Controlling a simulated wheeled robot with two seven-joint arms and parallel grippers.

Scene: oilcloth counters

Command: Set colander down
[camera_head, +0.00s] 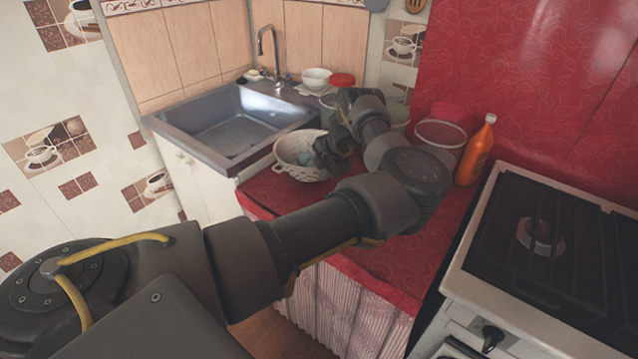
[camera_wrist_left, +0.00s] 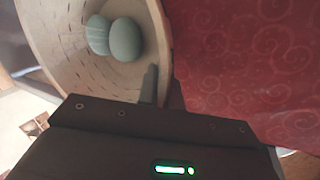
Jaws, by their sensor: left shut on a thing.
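The white colander (camera_head: 292,157) is at the left end of the red counter, beside the sink, with something bluish-green inside it. The left wrist view shows the colander (camera_wrist_left: 75,75) close up, with two grey-green egg-shaped things (camera_wrist_left: 125,40) in it. My left gripper (camera_head: 328,150) is shut on the colander's right-hand rim. In the left wrist view a finger of the gripper (camera_wrist_left: 160,88) shows at the rim. I cannot tell whether the colander's base touches the counter. My right gripper is not in view.
The red oilcloth counter (camera_head: 262,190) has free room in front of the colander. A steel sink (camera_head: 180,115) lies to the left. An orange bottle (camera_head: 475,152) and a clear container (camera_head: 440,135) stand to the right, near the stove (camera_head: 530,245). A white bowl (camera_head: 316,77) stands behind.

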